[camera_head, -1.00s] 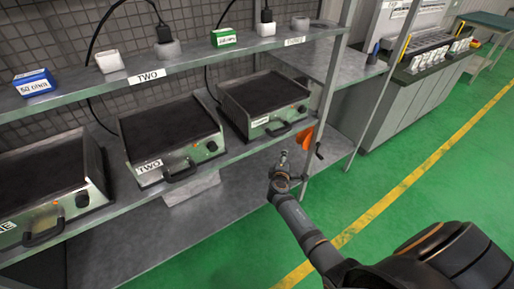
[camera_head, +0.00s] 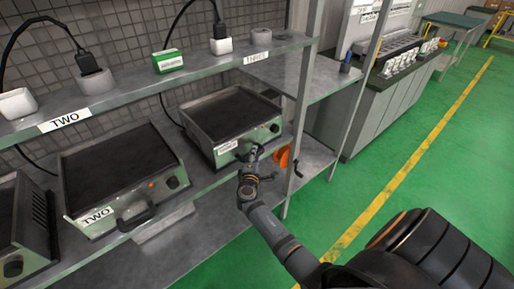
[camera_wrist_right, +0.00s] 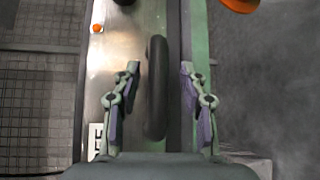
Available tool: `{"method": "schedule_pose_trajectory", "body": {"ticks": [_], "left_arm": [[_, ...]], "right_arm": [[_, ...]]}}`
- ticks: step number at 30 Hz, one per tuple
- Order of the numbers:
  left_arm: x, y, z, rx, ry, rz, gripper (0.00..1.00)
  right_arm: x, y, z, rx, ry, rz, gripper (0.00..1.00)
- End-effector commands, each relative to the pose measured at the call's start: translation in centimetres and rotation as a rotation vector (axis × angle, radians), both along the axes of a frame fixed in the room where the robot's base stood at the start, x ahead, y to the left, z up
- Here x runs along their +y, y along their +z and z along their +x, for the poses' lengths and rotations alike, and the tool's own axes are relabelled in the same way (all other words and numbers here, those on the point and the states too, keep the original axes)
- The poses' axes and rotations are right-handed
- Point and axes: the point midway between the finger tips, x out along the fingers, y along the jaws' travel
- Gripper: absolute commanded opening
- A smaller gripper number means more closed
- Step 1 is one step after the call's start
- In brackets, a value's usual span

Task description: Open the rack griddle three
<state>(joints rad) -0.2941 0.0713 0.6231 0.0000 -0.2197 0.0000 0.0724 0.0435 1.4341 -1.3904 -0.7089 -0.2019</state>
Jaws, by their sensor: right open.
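Griddle three (camera_head: 230,118) is a dark-topped appliance with a green-grey front on the middle shelf, right of griddle two (camera_head: 120,170). My right gripper (camera_head: 254,156) is at its front in the head view and hides much of its handle. In the right wrist view its black handle (camera_wrist_right: 156,88) lies between the two open fingers of my right gripper (camera_wrist_right: 158,98). The fingers are apart from the handle on both sides. An orange indicator (camera_wrist_right: 98,28) shows on the front panel. My left gripper is not in view.
A shelf post (camera_head: 302,110) and an orange object (camera_head: 282,156) stand close to the right of my right gripper. An upper shelf (camera_head: 205,72) with sockets, plugs and small boxes runs above the griddles. Green floor is open at the right.

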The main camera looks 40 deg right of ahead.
Motion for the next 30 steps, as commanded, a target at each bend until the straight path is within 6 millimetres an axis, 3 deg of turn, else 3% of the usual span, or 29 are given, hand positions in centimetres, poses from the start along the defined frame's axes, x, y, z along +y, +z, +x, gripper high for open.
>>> {"method": "schedule_pose_trajectory", "body": {"ticks": [11,20,30], "left_arm": [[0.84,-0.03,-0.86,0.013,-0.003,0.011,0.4],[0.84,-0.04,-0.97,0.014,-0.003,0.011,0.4],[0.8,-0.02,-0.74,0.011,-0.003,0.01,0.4]], "right_arm": [[0.17,-0.13,-0.14,0.001,-0.002,0.0,0.43],[0.15,-0.14,-0.13,0.001,-0.002,0.0,0.02],[0.14,-0.15,-0.14,0.001,-0.002,0.0,0.0]]}}
